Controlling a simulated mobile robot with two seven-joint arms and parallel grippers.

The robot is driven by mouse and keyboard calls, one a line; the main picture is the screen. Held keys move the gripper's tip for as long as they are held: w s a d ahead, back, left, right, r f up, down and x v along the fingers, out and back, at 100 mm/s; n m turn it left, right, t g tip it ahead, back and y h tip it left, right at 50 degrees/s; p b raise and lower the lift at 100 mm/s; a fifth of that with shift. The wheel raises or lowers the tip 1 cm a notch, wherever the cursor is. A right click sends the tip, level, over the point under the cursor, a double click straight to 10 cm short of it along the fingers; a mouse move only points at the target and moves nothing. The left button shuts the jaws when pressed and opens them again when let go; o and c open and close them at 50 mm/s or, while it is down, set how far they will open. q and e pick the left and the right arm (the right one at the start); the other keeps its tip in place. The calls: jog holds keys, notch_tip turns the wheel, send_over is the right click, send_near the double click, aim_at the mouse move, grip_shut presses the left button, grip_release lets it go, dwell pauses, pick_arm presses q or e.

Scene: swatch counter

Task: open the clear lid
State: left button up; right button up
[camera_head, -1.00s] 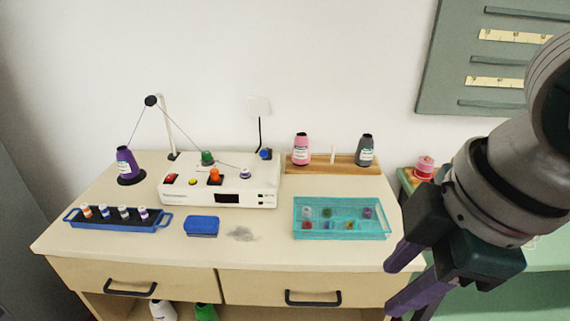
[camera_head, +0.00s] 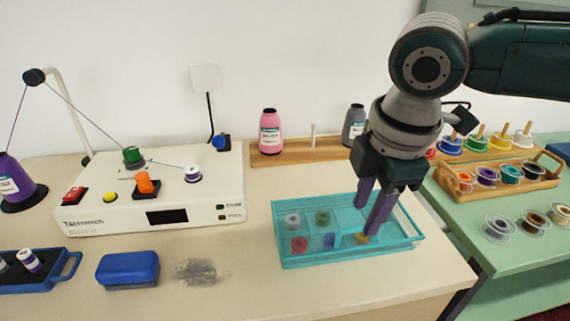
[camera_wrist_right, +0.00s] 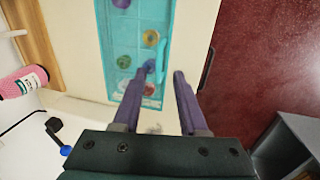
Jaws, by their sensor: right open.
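A shallow teal box (camera_head: 300,262) with a clear lid sits on the counter at centre right. Several coloured bobbins show through the lid, which looks shut. My right gripper (camera_head: 367,220) points down over the right half of the box, with its purple fingers apart and nothing between them in its hold. In the right wrist view the teal handle (camera_wrist_right: 162,50) runs along one side of the lid, close to my right fingertips (camera_wrist_right: 165,72). I cannot tell whether a finger touches the handle or the lid. My left gripper is out of view.
A white winding machine (camera_head: 150,205) and a blue case (camera_head: 128,270) stand left of the box. A wooden rack (camera_head: 290,153) with thread cones is behind it. A green table (camera_head: 535,250) with bobbins lies to the right. The counter in front of the box is clear.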

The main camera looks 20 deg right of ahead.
jog(key=shift+w+d+f, duration=0.1)
jog(key=shift+w+f, duration=0.1)
jog(key=shift+f, duration=0.55)
jog(key=shift+w+f, duration=0.15)
jog(key=shift+f, duration=0.55)
grip_shut()
dwell(0.3)
